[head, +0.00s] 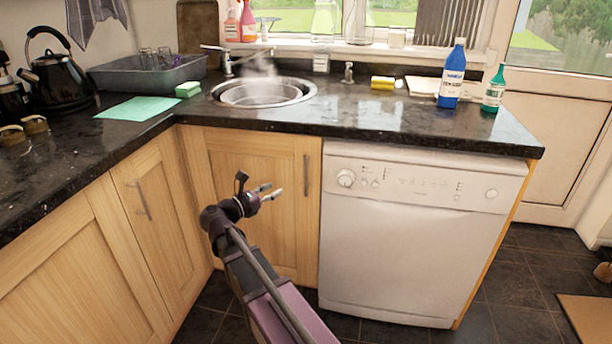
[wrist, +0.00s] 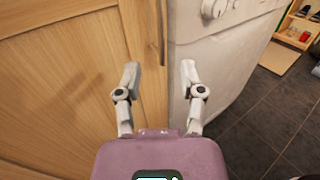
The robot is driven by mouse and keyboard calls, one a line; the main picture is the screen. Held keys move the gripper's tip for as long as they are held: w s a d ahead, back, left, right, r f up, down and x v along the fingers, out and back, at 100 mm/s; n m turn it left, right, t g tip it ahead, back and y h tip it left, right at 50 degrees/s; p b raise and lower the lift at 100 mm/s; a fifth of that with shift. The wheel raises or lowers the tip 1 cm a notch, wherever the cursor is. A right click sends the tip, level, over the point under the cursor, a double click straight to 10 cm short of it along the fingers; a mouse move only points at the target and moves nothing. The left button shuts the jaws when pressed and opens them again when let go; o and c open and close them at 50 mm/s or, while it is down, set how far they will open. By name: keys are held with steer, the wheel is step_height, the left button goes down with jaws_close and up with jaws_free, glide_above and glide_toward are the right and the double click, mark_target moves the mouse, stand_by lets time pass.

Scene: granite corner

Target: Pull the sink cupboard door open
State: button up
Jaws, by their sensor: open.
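The sink cupboard door (head: 262,225) is a light wood panel under the sink, left of the dishwasher, and looks shut. Its upright metal bar handle (head: 306,175) is near the door's right edge. In the wrist view the door (wrist: 75,85) fills the left side and the handle (wrist: 162,32) shows above the gap between the fingertips. My gripper (head: 271,191) is open and empty in front of the door, left of and slightly lower than the handle in the head view. In the wrist view my gripper (wrist: 160,70) has both fingers apart, and the handle is not between them.
A white dishwasher (head: 415,240) stands right of the door. Another wooden cupboard (head: 155,225) meets it at the left corner. The dark worktop (head: 370,127) overhangs above, with the round sink (head: 263,93). Dark floor tiles (head: 525,275) are clear at right, beside a mat (head: 590,318).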

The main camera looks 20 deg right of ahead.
mark_target(306, 173)
steer(key=shift+x, duration=6.9)
jaws_close()
